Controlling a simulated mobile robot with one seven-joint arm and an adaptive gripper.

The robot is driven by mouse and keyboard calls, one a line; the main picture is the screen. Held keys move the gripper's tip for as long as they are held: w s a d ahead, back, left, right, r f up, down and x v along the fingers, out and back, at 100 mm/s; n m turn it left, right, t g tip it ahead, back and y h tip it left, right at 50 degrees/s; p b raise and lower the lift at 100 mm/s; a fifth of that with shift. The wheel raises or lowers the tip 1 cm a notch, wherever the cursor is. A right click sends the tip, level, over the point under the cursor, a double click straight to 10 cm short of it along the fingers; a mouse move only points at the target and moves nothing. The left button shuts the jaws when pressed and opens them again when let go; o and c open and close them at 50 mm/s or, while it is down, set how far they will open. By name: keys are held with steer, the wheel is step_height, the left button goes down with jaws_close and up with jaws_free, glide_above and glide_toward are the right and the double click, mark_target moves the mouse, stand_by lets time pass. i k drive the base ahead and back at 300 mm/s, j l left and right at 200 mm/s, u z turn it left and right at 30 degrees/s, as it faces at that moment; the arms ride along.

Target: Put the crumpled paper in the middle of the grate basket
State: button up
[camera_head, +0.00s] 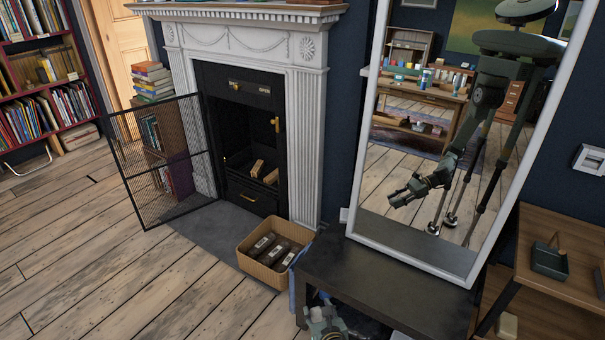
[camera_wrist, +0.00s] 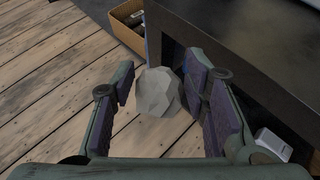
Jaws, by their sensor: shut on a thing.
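The crumpled paper (camera_wrist: 158,93) is a pale grey faceted ball, seen between my finger pads in the wrist view. My gripper (camera_wrist: 160,80) is shut on it, above the plank floor beside the dark bench. In the head view my gripper (camera_head: 325,322) shows only partly at the bottom edge, and I cannot make out the paper there. The grate basket (camera_head: 238,184) is dark and sits inside the black fireplace opening, with pale wood blocks in it. It is up and left of my gripper, well apart from it.
A wicker basket (camera_head: 262,272) with dark blocks stands before the fireplace. An open mesh fire screen (camera_head: 150,160) stands to its left. The low dark bench (camera_head: 400,300) and leaning mirror (camera_head: 350,170) are at right. The plank floor (camera_head: 110,270) at left is clear.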

mark_target(262, 176)
steer(key=i+j+u, duration=0.25)
steer(key=u, duration=0.25)
steer(key=i+j+u, duration=0.1)
steer(key=i+u, duration=0.4)
steer(key=i+j+u, duration=0.1)
steer(key=i+u, duration=0.7)
steer(key=i, duration=0.15)
steer(key=i+z, duration=0.3)
steer(key=i, duration=0.25)
steer(key=i+j+z, duration=0.15)
steer(key=i+z, duration=0.2)
steer(key=i, duration=0.15)
steer(key=i+z, duration=0.2)
steer(key=z, duration=0.2)
steer(key=i+z, duration=0.2)
steer(key=z, duration=0.2)
steer(key=i+z, duration=0.2)
steer(key=z, duration=0.2)
steer(key=i+z, duration=0.55)
steer(key=k, duration=0.1)
